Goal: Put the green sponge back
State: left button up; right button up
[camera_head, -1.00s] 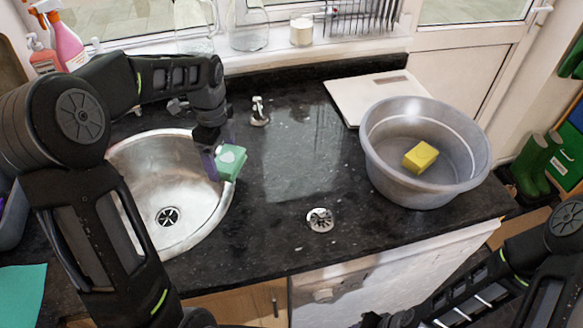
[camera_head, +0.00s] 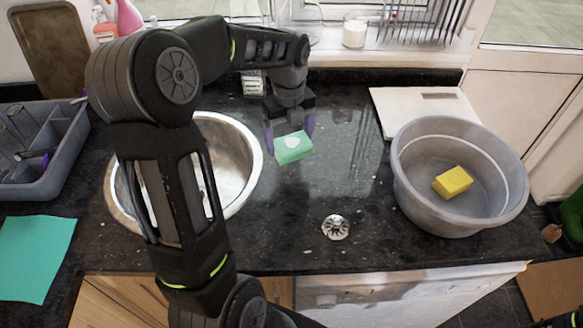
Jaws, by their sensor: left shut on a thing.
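The green sponge (camera_head: 294,149) has a pale patch on its top. My left gripper (camera_head: 291,135) is shut on it, with a purplish finger at each side. The sponge is to the right of the round steel sink (camera_head: 246,168), over the black granite counter; I cannot tell its exact height. A yellow sponge (camera_head: 452,182) lies inside the grey basin (camera_head: 411,196) at the right. My right gripper is out of view. My left arm hides much of the sink.
A grey rack (camera_head: 62,170) stands at the left, with a teal cloth (camera_head: 36,258) in front. A white board (camera_head: 425,105) lies behind the basin. A round metal drain fitting (camera_head: 335,227) is near the counter's front. The counter between sink and basin is mostly clear.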

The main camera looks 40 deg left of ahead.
pick_arm(q)
jog(key=b, duration=0.2)
send_over(289, 169)
notch_tip(289, 169, down, 4)
jog(key=shift+f, duration=0.1)
jog(key=shift+f+b, duration=0.3)
jog(key=shift+b, duration=0.1)
jog(key=shift+r, duration=0.15)
jog(key=shift+f+b, duration=1.35)
jog(key=shift+f, duration=0.55)
jog(key=shift+f, duration=0.2)
jog(key=o, duration=1.2)
jog(key=shift+c, duration=0.2)
jog(key=shift+r, duration=0.1)
